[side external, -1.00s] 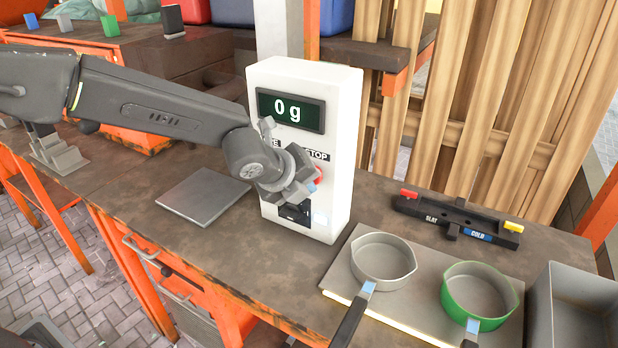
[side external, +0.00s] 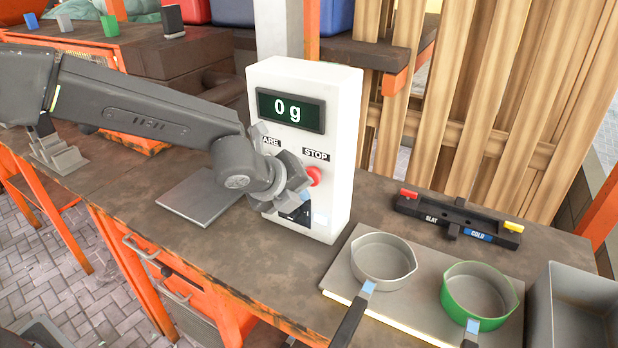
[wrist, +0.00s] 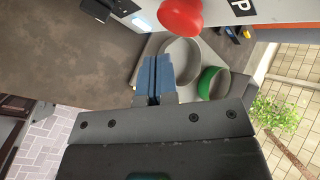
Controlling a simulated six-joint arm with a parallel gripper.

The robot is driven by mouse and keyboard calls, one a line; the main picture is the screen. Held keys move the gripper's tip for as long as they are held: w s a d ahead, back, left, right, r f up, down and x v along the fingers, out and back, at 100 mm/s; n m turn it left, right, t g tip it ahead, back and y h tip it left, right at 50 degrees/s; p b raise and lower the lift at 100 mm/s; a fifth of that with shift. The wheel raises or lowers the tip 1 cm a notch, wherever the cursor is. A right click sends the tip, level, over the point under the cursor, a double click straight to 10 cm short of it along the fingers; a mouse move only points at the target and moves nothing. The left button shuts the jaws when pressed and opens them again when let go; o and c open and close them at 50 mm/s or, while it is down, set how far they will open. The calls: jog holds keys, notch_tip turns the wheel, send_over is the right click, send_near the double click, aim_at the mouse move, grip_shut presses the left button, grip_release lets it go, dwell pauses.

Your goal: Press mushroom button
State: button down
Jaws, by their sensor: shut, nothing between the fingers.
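The red mushroom button (side external: 313,176) sits on the front of the white control box (side external: 344,150), under the STOP label. In the wrist view the button (wrist: 181,16) is at the top, beyond and slightly right of my fingertips. My gripper (side external: 305,193) is in front of the box, just left of and a little below the button. In the wrist view its blue fingers (wrist: 155,72) are together with nothing between them, and a gap shows between them and the button. The box display (side external: 290,110) reads 0 g. My wrist partly covers the left label.
A black switch (side external: 296,212) is low on the box. A grey plate (side external: 202,196) lies to the left. A grey pan (side external: 383,260) and a green pan (side external: 480,292) stand on a plate at right. A black SLAT/COLD holder (side external: 457,218) lies behind them.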

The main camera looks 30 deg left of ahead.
jog(key=s, duration=0.4)
jog(key=shift+s, duration=0.2)
dwell(0.6)
jog(key=s+a+r+n+g+y, duration=0.1)
jog(key=s+a+r+n, duration=0.35)
jog(key=a+n, duration=0.25)
jog(key=s+a+r+n+y, duration=0.2)
jog(key=s+a+r+n, duration=0.1)
jog(key=s+a+n, duration=0.35)
jog(key=s+a+n+g+h, duration=0.1)
jog(key=s+a+n+g, duration=0.1)
jog(key=s+n, duration=0.9)
jog(key=shift+s+a+n, duration=0.35)
jog(key=shift+a+n, duration=0.4)
jog(key=shift+a, duration=0.05)
